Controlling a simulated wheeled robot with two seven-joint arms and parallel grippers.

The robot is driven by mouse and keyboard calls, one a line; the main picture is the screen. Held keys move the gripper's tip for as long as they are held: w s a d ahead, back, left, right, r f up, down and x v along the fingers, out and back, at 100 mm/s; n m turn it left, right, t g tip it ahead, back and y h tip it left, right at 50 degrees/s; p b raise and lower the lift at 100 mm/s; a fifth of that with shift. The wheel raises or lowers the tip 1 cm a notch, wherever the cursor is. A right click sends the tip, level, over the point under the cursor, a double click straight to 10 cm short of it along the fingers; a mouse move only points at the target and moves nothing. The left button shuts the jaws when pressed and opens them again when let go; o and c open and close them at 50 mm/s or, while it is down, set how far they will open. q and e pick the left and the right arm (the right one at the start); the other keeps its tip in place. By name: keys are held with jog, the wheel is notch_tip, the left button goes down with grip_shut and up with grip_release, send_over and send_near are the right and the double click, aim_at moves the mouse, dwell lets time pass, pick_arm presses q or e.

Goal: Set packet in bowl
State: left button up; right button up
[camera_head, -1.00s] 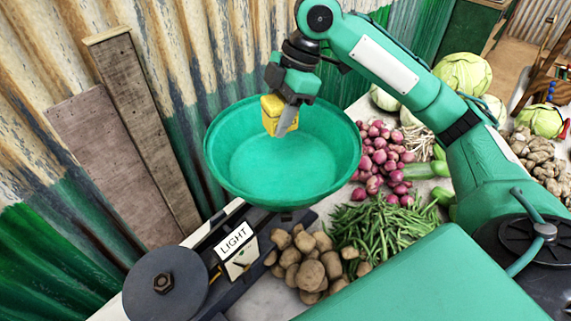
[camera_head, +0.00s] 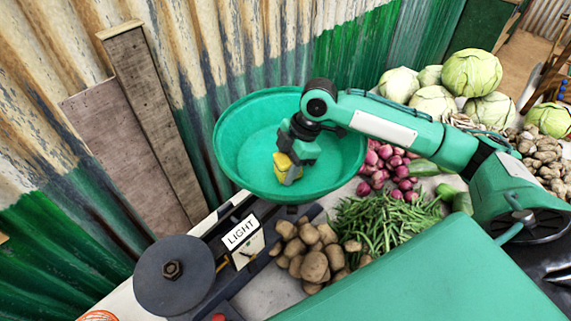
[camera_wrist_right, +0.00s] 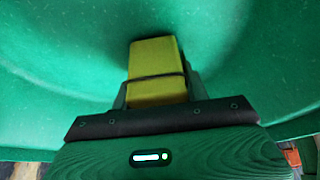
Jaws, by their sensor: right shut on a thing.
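The yellow packet (camera_head: 282,164) is in my right gripper (camera_head: 290,172), inside the green bowl (camera_head: 240,116) of the scale. The right gripper is shut on it, and the arm reaches in over the bowl's right rim. In the right wrist view the packet (camera_wrist_right: 155,70) has a dark band around it and sticks out beyond the gripper, with the bowl's green inside (camera_wrist_right: 60,50) behind it. I cannot tell whether the packet touches the bowl's bottom. My left gripper is not in view.
The scale carries a sign reading LIGHT (camera_head: 241,234) and a round dark weight (camera_head: 174,273) at its other end. Potatoes (camera_head: 312,255), green beans (camera_head: 375,225) and red onions (camera_head: 380,165) lie close to the bowl's right. A corrugated wall (camera_head: 235,50) stands behind.

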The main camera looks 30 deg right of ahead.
jog(key=shift+f, duration=0.1)
jog(key=o, duration=1.1)
jog(key=shift+b+v, duration=1.2)
jog(key=shift+v, duration=4.85)
